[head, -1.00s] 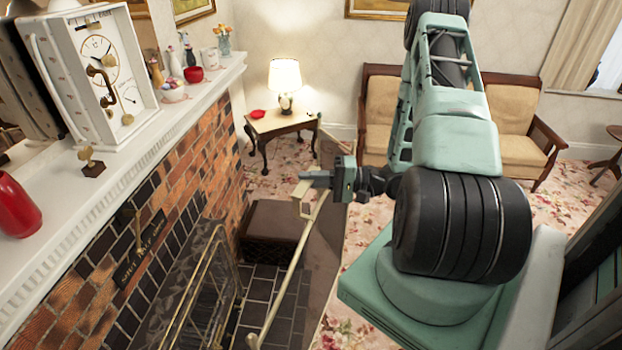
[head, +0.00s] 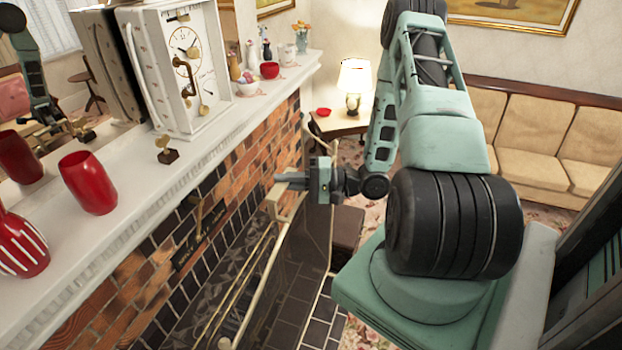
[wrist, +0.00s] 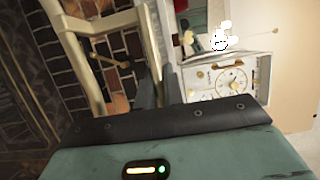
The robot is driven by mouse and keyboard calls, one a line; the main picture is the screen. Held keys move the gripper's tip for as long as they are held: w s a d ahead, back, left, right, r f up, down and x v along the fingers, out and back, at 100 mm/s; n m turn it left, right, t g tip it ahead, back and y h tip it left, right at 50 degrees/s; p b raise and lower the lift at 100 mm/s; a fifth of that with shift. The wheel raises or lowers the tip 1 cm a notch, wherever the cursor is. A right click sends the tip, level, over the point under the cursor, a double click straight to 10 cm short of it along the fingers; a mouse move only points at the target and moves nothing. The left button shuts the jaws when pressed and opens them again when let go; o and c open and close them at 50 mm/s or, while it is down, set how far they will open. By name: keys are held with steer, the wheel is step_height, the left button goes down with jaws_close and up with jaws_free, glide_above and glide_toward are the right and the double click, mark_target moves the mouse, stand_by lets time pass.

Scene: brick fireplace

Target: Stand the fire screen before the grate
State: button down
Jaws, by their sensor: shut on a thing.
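The fire screen (head: 308,245) is a dark, see-through panel with a cream frame. It is in front of the fireplace opening in the head view. My gripper (head: 290,181) is shut on the cream piece at its top edge. In the wrist view, the cream frame (wrist: 88,55) runs up beside my gripper's fingers (wrist: 160,88). The grate (head: 238,290), with brass rails in the dark fireplace, lies left of the screen and partly behind its frame. The screen's lower edge is partly out of view, so I cannot tell whether it touches the floor.
The white mantel (head: 225,130) juts out left of my gripper, carrying a clock (head: 188,55), red vases (head: 88,182) and small ornaments. A dark footstool (head: 347,228) stands beyond the screen. A lamp table (head: 340,122) and a sofa (head: 510,120) are farther back.

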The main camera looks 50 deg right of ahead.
steer(key=w+a+b, duration=0.1)
steer(key=w+a, duration=0.3)
steer(key=w, duration=0.7)
step_height(320, 180, down, 35)
steer(key=b, duration=2.6)
steer(key=shift+s+r, duration=0.15)
steer(key=shift+s, duration=0.05)
steer(key=shift+d+f+b, duration=0.1)
steer(key=shift+f+b, duration=0.8)
steer(key=shift+f, duration=0.1)
stand_by(1.7)
